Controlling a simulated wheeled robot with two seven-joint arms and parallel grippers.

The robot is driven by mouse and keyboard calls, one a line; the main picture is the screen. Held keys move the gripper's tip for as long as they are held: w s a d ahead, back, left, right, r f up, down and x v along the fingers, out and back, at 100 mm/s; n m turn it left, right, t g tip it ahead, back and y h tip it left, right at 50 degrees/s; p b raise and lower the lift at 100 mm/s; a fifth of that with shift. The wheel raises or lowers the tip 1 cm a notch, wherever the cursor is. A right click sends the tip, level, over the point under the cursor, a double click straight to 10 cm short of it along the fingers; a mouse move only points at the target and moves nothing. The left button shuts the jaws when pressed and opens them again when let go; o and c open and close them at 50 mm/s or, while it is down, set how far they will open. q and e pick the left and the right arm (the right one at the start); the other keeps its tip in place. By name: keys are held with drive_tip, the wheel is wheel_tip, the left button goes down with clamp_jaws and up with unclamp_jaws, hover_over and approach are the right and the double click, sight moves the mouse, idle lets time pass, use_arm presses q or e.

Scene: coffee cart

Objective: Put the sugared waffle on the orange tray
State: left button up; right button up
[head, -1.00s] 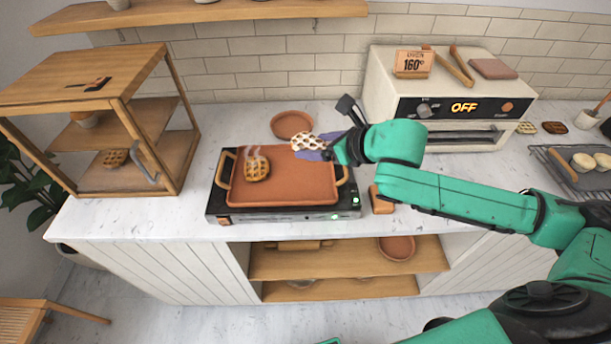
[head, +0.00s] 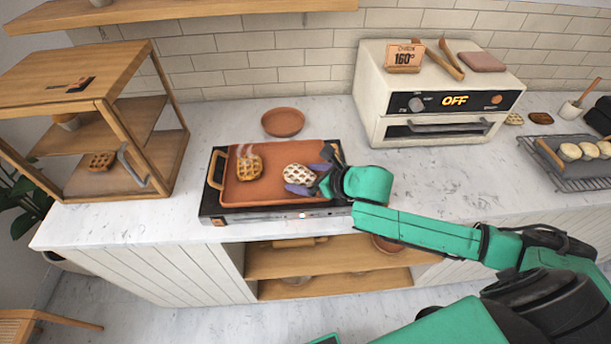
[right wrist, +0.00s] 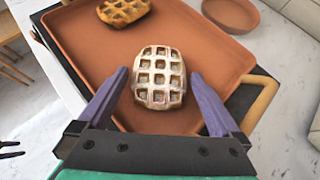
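The sugared waffle (head: 299,174), pale with white dusting, lies on the right part of the orange tray (head: 270,196). In the right wrist view the waffle (right wrist: 160,78) sits between the two purple fingers of my right gripper (right wrist: 160,80), with a gap on each side. My right gripper (head: 312,181) is open, low over the tray's right side. The orange tray also fills much of the right wrist view (right wrist: 85,60). My left gripper does not show.
A steaming plain waffle (head: 249,166) lies on the tray's left part. The tray rests on a black warmer (head: 210,208). A round terracotta dish (head: 283,122) is behind it. An oven (head: 430,100) stands right; a wooden shelf case (head: 110,120) stands left. Counter between tray and oven is clear.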

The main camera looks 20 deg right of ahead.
drive_tip(key=shift+r, duration=0.1)
drive_tip(key=shift+s+d+r, duration=0.3)
drive_tip(key=shift+s+d, duration=0.05)
drive_tip(key=shift+s, duration=0.05)
drive_tip(key=b+v, duration=0.1)
drive_tip(key=v, duration=0.3)
drive_tip(key=shift+s+d, duration=0.2)
drive_tip(key=p+v, duration=0.6)
drive_tip(key=p, duration=0.3)
drive_tip(key=shift+s+r, duration=0.25)
drive_tip(key=shift+r, duration=0.05)
drive_tip(key=shift+a, duration=0.1)
